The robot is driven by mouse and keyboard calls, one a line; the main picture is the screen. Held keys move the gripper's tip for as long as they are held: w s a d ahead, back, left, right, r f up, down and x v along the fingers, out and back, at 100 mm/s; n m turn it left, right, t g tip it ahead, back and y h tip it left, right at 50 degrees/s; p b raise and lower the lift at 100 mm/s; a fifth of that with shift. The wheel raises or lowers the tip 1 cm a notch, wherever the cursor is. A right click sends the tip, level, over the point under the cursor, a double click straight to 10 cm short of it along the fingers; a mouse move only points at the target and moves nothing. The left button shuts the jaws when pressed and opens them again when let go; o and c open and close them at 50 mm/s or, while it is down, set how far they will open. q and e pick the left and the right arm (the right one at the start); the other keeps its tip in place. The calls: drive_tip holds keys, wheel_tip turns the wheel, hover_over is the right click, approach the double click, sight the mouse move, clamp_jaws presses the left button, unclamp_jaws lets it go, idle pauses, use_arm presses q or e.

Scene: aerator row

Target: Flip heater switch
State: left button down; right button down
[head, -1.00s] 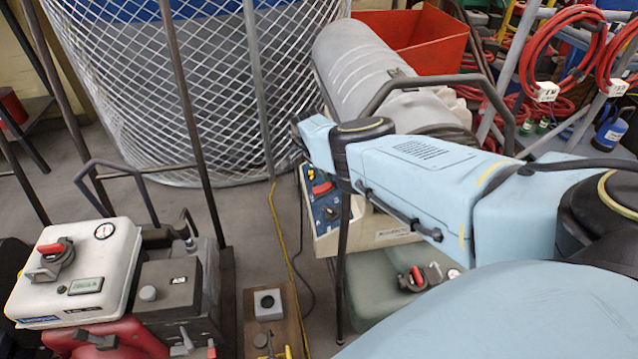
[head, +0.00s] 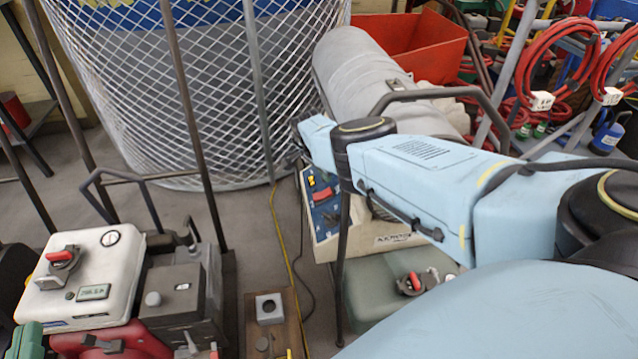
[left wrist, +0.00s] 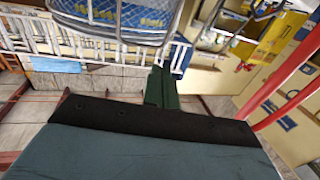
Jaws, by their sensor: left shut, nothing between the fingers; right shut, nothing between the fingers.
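The heater is a grey barrel (head: 370,85) with a control box on its front. The box's blue panel carries a red switch (head: 323,194) and a small orange part above it. I cannot tell the switch's position. My right arm lies across the front of the heater, and its dark tip, my right gripper (head: 297,130), is shut, above and left of the panel, apart from the switch. My left gripper shows as a green piece (head: 28,336) at the lower left edge; its dark green fingers (left wrist: 162,85) are shut and empty in the left wrist view.
A white and red machine (head: 90,275) stands at the lower left. A wooden board with a grey box (head: 269,307) and a yellow cable (head: 284,235) lie on the floor. A mesh-wrapped tank (head: 200,90) and a red bin (head: 430,45) stand behind.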

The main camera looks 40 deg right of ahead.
sight(325, 192)
drive_tip(key=shift+r+p, duration=0.4)
drive_tip(key=shift+r, duration=0.05)
drive_tip(key=shift+r+p, duration=0.4)
use_arm(q)
drive_tip(key=s+a+f+g+y, duration=0.1)
drive_tip(key=s+a+f+g, duration=0.1)
drive_tip(key=s+f+g, duration=0.1)
drive_tip(key=s+a+f+g+y+p, duration=0.1)
drive_tip(key=s+a+f+g+y, duration=0.1)
drive_tip(key=f+g, duration=0.3)
drive_tip(key=shift+s+f+g, duration=0.4)
drive_tip(key=shift+s+f, duration=0.05)
drive_tip(key=shift+f, duration=1.3)
use_arm(e)
drive_tip(key=shift+r, duration=0.75)
use_arm(q)
drive_tip(key=shift+p, duration=0.35)
use_arm(e)
drive_tip(key=shift+r, duration=0.1)
